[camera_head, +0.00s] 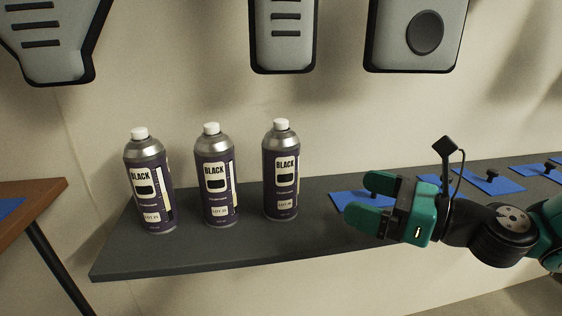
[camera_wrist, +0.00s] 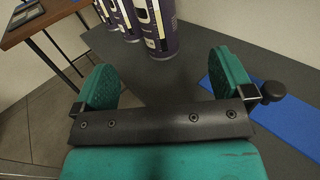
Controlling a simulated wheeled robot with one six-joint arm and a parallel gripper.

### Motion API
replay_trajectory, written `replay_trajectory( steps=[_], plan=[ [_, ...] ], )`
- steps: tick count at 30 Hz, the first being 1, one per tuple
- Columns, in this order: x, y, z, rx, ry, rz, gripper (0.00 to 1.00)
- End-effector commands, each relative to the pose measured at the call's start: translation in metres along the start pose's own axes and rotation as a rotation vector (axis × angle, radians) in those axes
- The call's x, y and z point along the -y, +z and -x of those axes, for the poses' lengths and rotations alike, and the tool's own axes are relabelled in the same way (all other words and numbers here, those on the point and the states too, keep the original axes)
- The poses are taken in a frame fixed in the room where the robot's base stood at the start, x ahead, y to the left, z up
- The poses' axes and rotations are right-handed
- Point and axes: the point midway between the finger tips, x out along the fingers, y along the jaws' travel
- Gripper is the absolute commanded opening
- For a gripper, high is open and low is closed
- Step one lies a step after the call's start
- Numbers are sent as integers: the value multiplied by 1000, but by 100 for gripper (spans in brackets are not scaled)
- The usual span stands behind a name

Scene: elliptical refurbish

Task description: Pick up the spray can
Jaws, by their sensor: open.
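Three spray cans stand upright in a row on the dark grey shelf (camera_head: 240,240): a left can (camera_head: 149,185), a middle can (camera_head: 214,178) and a right can (camera_head: 281,172). Each is purple with a white cap and a "BLACK" label. My green gripper (camera_head: 357,202) is open and empty, to the right of the right can and apart from it. In the wrist view, the gripper's fingers (camera_wrist: 165,80) are spread, with the right can (camera_wrist: 155,28) ahead of them and the other cans behind it. The cans' tops are cut off there.
Blue mats (camera_head: 488,181) with small dark items lie along the shelf to the right, one under my gripper. A brown table (camera_head: 40,205) stands at the left, past a gap. Grey panels (camera_head: 418,35) hang on the wall above the cans.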

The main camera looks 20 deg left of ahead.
Motion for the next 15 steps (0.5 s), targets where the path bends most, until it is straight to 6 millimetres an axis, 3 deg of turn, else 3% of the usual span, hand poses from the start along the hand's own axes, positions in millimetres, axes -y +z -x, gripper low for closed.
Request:
replay_trajectory(
  steps=[3,13,15],
  plan=[
    [-1,8,-16,-2,4,-2,99],
    [-2,7,-54,-4,5,1,99],
    [-3,2,-70,-1,7,8,99]
  ],
)
